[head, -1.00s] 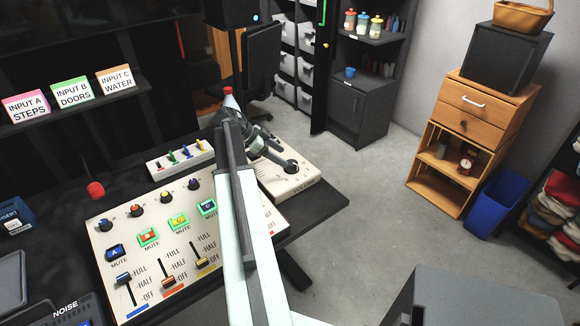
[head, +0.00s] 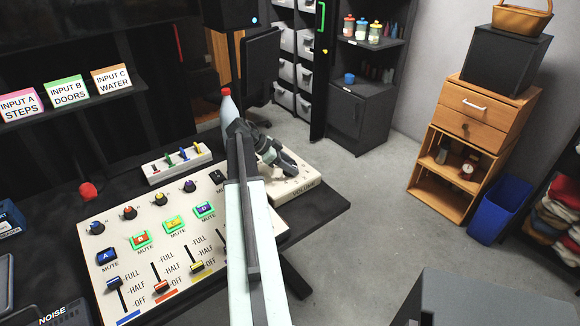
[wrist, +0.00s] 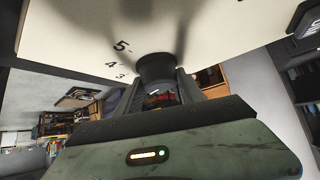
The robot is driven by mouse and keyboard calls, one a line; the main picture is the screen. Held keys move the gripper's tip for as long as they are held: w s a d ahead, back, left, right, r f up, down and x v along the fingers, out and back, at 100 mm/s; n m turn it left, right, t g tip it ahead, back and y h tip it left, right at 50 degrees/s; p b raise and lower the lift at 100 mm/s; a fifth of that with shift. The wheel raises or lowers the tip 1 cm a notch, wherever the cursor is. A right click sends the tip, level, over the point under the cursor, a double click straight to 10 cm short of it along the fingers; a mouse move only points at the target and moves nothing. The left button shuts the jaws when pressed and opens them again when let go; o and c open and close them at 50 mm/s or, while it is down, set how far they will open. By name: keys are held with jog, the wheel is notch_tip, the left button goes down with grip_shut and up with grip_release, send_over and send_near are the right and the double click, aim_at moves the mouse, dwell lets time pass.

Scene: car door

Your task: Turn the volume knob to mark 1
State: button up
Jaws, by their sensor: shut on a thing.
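The volume knob (wrist: 155,68) is a dark round knob on a cream panel, seen close in the wrist view. Printed marks 5, 4 and 3 curve on the panel (wrist: 75,38) to the left of it. Marks 1 and 2 and any pointer on the knob cannot be made out. My gripper (wrist: 160,92) is shut on the knob, with a finger on each side. In the head view my gripper (head: 288,164) is over the cream box labelled VOLUME (head: 302,186) at the desk's right end, and it largely hides the knob.
A mixer panel (head: 150,268) with several knobs, mute buttons and faders lies left of my arm. A bottle with a red cap (head: 227,104) stands behind my arm. A small slider box (head: 178,163) is at the back. Open floor (head: 370,190) lies to the right.

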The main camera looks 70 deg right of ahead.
jog(key=shift+a+n, duration=0.1)
jog(key=shift+n, duration=0.2)
jog(key=n+t+h, duration=0.1)
jog(key=n, duration=0.1)
jog(key=n+t+h, duration=0.1)
jog(key=n, duration=0.1)
jog(key=shift+s+t+h, duration=0.1)
jog(key=shift+t+h, duration=0.2)
jog(key=shift+n+t+h, duration=0.5)
jog(key=shift+n+t, duration=0.2)
jog(key=shift+n, duration=0.4)
jog(key=shift+d+r, duration=0.1)
jog(key=shift+d, duration=0.1)
jog(key=o, duration=1.4)
jog(key=shift+c, duration=0.2)
